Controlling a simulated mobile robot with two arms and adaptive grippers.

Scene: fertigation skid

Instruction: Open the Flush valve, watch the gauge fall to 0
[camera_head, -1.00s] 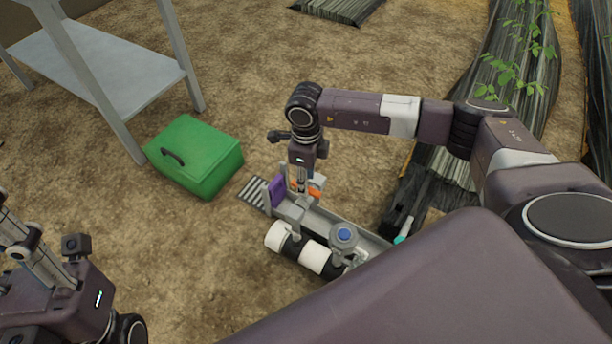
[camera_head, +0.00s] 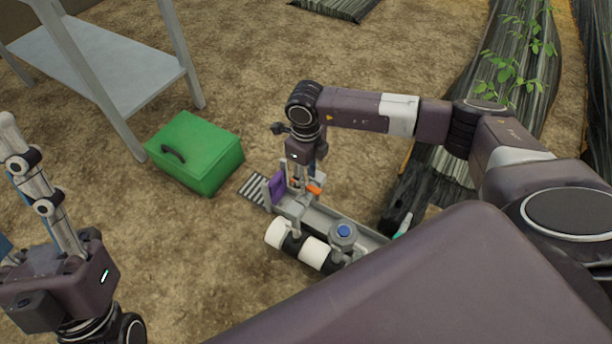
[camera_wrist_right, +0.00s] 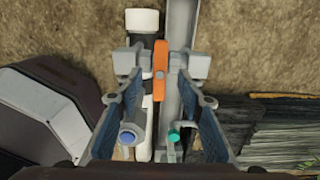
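The skid's grey channel (camera_head: 325,217) lies on the soil with a white and black pipe (camera_head: 314,251) along it. An orange handle (camera_head: 314,188) is near its far end; no label is readable, so I cannot confirm it is the Flush valve. My right gripper (camera_head: 303,185) points down over it. In the right wrist view, the open fingers are on both sides of the orange handle (camera_wrist_right: 160,70), with gaps visible. A grey fitting with a blue top (camera_head: 343,232) sits nearer; no gauge needle is readable. My left gripper (camera_head: 22,170) is at the left edge, partly cut off.
A purple plate (camera_head: 277,188) stands close beside the right gripper. A teal handle (camera_head: 402,226) is at the near end. A green box (camera_head: 195,153) and a grey metal table (camera_head: 110,65) stand to the left. Black sheeting (camera_head: 440,170) runs on the right. Bare soil lies between.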

